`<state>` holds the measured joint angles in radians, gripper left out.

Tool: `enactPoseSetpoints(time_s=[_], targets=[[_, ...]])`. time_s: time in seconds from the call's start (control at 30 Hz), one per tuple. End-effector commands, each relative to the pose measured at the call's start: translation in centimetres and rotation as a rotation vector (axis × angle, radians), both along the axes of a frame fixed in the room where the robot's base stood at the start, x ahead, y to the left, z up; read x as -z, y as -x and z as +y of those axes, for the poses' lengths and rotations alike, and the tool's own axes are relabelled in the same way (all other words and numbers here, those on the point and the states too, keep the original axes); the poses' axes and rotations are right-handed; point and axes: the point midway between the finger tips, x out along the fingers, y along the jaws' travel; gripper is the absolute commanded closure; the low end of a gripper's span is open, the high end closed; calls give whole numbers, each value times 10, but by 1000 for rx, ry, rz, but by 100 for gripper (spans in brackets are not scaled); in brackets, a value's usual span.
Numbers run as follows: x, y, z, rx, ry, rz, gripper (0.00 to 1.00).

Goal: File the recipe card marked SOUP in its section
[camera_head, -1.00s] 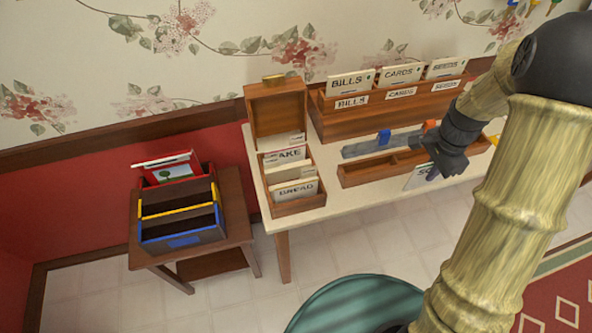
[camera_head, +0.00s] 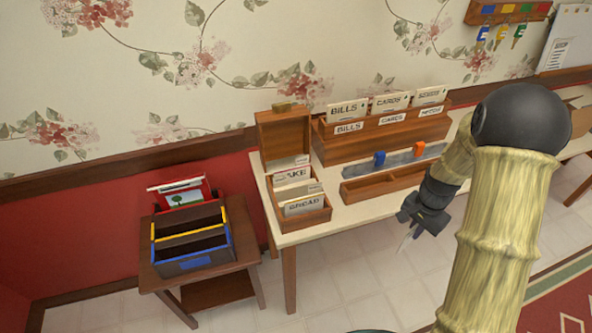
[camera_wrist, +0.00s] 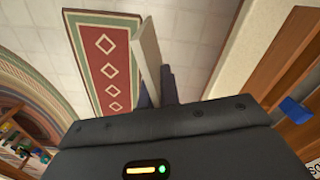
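The SOUP recipe card (camera_head: 408,239) is a thin white card, seen nearly edge-on below my gripper (camera_head: 419,228); its lettering is not readable now. In the wrist view the card (camera_wrist: 147,52) stands between the two dark fingers of my gripper (camera_wrist: 155,90), which is shut on it. My gripper is in the air in front of the table's front edge, right of the wooden recipe box (camera_head: 307,220). The box's lid (camera_head: 284,140) stands open at the back. Its cards show a BREAD divider (camera_head: 304,205) in front and one ending in AKE (camera_head: 292,174) farther back.
A long wooden tray (camera_head: 382,185) lies right of the box on the cream table (camera_head: 345,218). A side table at left holds a dark organiser (camera_head: 195,262). The floor before the table is clear.

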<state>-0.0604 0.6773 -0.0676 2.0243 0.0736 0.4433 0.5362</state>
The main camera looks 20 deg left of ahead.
Motion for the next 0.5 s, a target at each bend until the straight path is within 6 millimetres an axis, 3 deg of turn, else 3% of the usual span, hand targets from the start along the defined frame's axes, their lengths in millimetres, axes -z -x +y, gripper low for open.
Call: enactPoseSetpoints(time_s=[0.27,0.5], targets=[[42,0,-2,-199,0,6,100],[94,4,-2,-450,-7,9,100]])
